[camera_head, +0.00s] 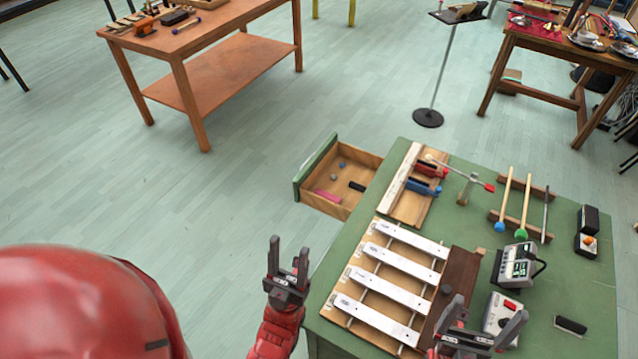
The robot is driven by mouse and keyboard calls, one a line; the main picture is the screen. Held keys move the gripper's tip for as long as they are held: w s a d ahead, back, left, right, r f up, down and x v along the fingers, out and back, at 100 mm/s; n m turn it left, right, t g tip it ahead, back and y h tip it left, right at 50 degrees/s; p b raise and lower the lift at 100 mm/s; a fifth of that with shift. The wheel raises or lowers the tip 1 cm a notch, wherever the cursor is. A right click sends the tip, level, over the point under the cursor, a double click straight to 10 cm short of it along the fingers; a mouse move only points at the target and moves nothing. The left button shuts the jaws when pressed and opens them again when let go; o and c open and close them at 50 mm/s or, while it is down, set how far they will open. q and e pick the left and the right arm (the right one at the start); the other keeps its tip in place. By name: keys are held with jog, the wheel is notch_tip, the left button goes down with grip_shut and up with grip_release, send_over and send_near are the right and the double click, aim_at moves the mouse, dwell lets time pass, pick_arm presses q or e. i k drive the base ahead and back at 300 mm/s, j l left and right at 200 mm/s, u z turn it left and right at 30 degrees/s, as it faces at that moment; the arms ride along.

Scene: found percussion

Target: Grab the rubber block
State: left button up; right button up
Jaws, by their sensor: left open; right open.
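I cannot tell for sure which piece is the rubber block. A small dark block (357,186) and a pink bar (327,195) lie in the open wooden drawer (376,160) at the green table's left side. Another black block (570,325) lies on the green tabletop at the lower right. My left gripper (289,245) is open and empty, left of the table and nearer to me than the drawer. My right gripper (488,308) is open over the table's near part, left of the black block and apart from it. It partly covers a white device.
The green table (345,245) holds a metal-bar xylophone (385,290), mallets (503,200), a grey meter (517,266) and a white box with a red button (499,312). A wooden table (230,40) stands at the back left. The floor left of the drawer is clear.

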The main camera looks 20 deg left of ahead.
aim_at(359, 187)
jog(key=u, duration=0.3)
jog(key=j, duration=0.4)
jog(key=k+j+z, duration=0.1)
jog(key=j, duration=0.3)
jog(key=i+j+z, duration=0.1)
jog(key=j, duration=0.35)
jog(key=i+j+z, duration=0.1)
jog(key=j, duration=0.35)
jog(key=i+j+z, duration=0.15)
jog(key=j, duration=0.3)
jog(key=i+j+z, duration=0.1)
jog(key=i+j, duration=0.15)
jog(key=i, duration=0.2)
jog(key=i+j+z, duration=0.15)
jog(key=i, duration=0.3)
jog(key=j, duration=0.1)
